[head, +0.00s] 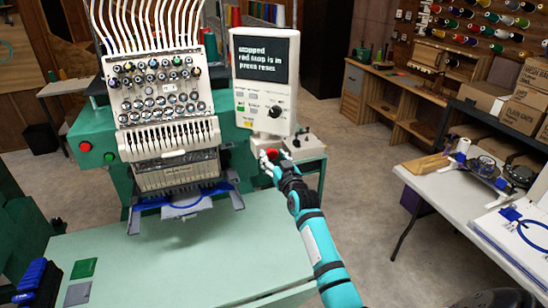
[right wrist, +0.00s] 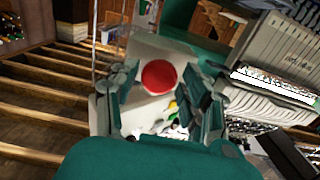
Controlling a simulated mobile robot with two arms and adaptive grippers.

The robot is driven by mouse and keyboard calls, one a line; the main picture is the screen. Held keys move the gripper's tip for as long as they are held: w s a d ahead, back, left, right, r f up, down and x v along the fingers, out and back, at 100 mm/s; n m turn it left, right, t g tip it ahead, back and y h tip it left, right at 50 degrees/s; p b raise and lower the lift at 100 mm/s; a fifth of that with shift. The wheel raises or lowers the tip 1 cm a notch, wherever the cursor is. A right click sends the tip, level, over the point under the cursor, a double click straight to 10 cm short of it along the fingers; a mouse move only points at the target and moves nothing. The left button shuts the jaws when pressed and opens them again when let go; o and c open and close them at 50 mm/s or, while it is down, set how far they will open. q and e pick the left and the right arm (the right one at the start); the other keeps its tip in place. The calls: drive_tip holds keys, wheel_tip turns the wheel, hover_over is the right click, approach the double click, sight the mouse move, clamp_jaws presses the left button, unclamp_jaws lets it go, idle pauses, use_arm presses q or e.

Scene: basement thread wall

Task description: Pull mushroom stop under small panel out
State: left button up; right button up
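The small panel (head: 264,80) is white, with a dark screen reading "stopped, red stop is in, press reset", on the right of the embroidery machine. The red mushroom stop (head: 271,153) sits below this panel, partly hidden by my right gripper (head: 272,164). In the right wrist view the mushroom stop (right wrist: 158,77) is a round red head on a pale box (right wrist: 145,50). My right gripper's fingers (right wrist: 160,88) stand apart on either side of it, with visible gaps. The gripper is open, holding nothing. My left gripper is not in view.
The embroidery machine (head: 165,100) has another red button (head: 85,146) at its left. Its green table (head: 170,255) lies in front. A white table (head: 450,190) with hoops stands at the right. Open floor (head: 370,170) lies between.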

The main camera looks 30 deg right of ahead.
drive_tip(key=shift+o, duration=0.8)
drive_tip(key=shift+r, duration=0.1)
drive_tip(key=shift+s, duration=0.2)
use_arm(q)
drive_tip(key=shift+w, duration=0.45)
use_arm(e)
drive_tip(key=v, duration=1.1)
drive_tip(key=shift+s+a, duration=0.2)
drive_tip(key=shift+s, duration=0.15)
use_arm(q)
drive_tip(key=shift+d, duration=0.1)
